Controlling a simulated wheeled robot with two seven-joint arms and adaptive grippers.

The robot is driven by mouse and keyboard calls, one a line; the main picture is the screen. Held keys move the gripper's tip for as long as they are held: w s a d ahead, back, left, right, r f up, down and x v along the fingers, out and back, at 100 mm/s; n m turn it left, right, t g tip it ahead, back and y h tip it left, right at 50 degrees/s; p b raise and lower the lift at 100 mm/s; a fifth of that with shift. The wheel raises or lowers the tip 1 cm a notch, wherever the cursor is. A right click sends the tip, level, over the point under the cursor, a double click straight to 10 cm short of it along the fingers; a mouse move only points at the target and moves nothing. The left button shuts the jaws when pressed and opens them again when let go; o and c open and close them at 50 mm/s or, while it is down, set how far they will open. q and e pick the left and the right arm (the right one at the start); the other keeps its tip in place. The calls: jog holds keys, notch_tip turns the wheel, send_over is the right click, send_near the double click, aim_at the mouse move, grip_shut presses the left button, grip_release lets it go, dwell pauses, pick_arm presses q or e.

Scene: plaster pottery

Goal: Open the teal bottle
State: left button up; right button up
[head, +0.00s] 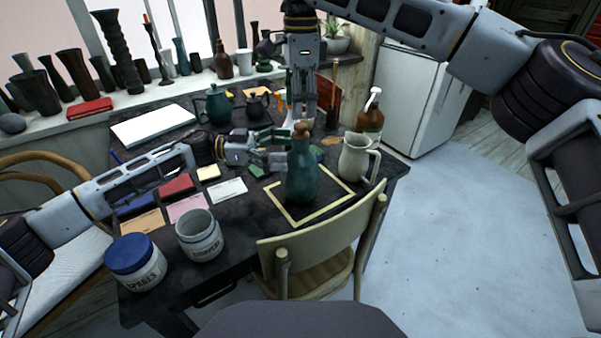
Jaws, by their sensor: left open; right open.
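The teal bottle (302,178) stands upright on the dark table inside a pale square outline (275,205). A brown stopper (301,129) sits in its mouth. My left gripper (280,149) reaches in from the left with its fingers open, close beside the bottle's upper body; whether it touches is unclear. My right gripper (301,117) points down from above with its open fingers just over or around the stopper; the overlap hides the exact gap.
A cream pitcher (354,160) stands right of the bottle, with a brown pump bottle (370,117) behind it. A teal teapot (214,105) is behind left. Two lidded or open jars (137,264) (199,236) stand front left. A chair (320,250) blocks the table front.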

aim_at(302, 149)
pick_arm(q)
jog(key=shift+s+d, duration=0.1)
jog(key=shift+d, duration=2.3)
